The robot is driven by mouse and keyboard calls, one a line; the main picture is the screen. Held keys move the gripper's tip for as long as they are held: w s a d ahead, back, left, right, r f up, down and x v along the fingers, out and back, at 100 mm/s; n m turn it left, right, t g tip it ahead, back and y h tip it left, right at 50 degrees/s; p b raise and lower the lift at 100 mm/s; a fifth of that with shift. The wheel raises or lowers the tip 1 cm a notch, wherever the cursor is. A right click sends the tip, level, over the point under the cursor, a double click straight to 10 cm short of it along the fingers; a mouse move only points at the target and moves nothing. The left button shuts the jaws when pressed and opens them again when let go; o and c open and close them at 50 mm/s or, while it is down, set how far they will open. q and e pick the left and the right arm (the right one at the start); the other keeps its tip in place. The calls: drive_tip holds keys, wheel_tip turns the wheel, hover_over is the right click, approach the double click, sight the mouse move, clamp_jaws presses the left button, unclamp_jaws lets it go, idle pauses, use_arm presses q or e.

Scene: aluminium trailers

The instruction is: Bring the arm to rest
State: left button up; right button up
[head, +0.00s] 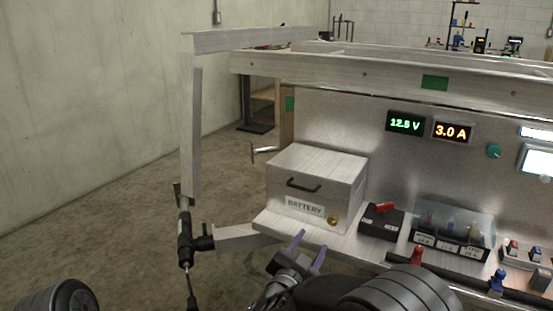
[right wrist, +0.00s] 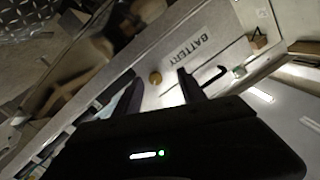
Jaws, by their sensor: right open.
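My right gripper (head: 309,247) has two purple fingers spread apart with nothing between them. It is in front of the bench's front edge, near the battery box, in the head view. In the right wrist view my right gripper (right wrist: 159,83) is open too, its dark fingers apart and the box's front behind them. The battery box (head: 340,187) is a pale metal case with a dark handle, a BATTERY label and a round brass-coloured piece. It also shows tilted in the right wrist view (right wrist: 215,60). My left gripper is not in view.
A metal bench (head: 358,257) carries a black box with a red part (head: 382,221) and a clear-covered fuse block (head: 452,232). A red-topped knob (head: 416,256) stands nearer. The concrete floor at left is clear.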

drive_tip(key=s+a+f+n+g+y, duration=0.1)
drive_tip(key=s+a+f+n+y, duration=0.1)
drive_tip(key=a+f+n+y, duration=0.65)
drive_tip(key=s+f+n+g+y, duration=0.1)
drive_tip(key=s+f+g, duration=0.2)
drive_tip(key=s+f, duration=0.5)
drive_tip(key=s+f+n+g+y, duration=0.1)
drive_tip(key=s+f+g, duration=0.25)
drive_tip(key=f, duration=0.85)
drive_tip(key=s+d+f+m+g+y, duration=0.1)
drive_tip(key=s+d+f+g, duration=0.1)
drive_tip(key=s+f, duration=0.35)
drive_tip(key=s+d+f+g, duration=0.1)
drive_tip(key=s+f+g, duration=0.15)
drive_tip(key=s, duration=0.65)
drive_tip(key=s+d+f+m+g+y, duration=0.1)
drive_tip(key=s+d+f+g, duration=0.15)
drive_tip(key=s, duration=0.45)
wheel_tip(320, 180, up, 22)
drive_tip(key=a+p, duration=0.1)
drive_tip(key=p, duration=2.2)
drive_tip(key=shift+r, duration=0.2)
drive_tip(key=shift+w+f, duration=0.1)
drive_tip(key=shift+w, duration=0.05)
